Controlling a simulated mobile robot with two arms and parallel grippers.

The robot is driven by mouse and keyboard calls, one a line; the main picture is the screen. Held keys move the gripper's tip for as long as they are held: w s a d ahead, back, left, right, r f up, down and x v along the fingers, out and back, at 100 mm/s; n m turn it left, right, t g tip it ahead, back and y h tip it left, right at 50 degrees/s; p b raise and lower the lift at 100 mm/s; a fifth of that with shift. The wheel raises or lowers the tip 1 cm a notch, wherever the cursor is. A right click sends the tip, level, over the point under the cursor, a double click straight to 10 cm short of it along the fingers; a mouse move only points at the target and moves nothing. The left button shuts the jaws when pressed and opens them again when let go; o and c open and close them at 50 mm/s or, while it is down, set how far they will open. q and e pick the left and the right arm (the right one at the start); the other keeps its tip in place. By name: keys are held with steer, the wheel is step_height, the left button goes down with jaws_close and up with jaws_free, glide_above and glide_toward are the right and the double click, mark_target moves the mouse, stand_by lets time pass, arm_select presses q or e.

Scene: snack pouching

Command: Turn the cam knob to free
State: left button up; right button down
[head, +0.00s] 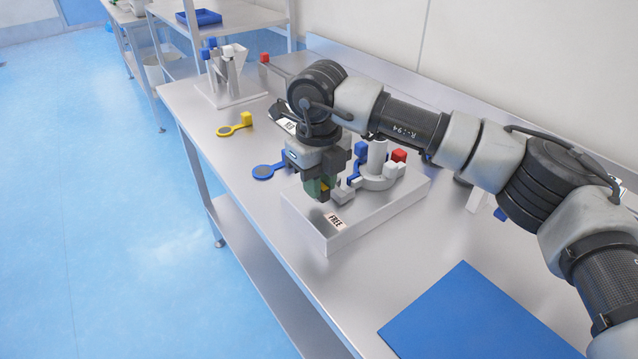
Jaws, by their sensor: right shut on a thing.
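A light grey fixture box (375,222) stands on the steel bench, with a label reading FREE (335,221) at its front left corner. A grey post (377,158) and a curved grey part rise from its top, with a blue block (361,149) and a red block (399,156). My right gripper (321,188) points down over the left part of the box and is shut on the cam knob. The fingers hide most of the knob, so its exact angle cannot be told. A greenish piece shows between the fingers. My left gripper is not in view.
A blue mat (470,318) lies at the front right of the bench. A yellow tag (235,126) and a blue tag (268,171) lie left of the fixture. A metal stand (228,80) is at the back. My right arm crosses above the bench's right side.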

steer(key=shift+r+m, duration=0.1)
steer(key=shift+m, duration=0.2)
steer(key=c, duration=1)
jaws_free()
step_height(320, 180, up, 11)
steer(key=shift+f, duration=0.2)
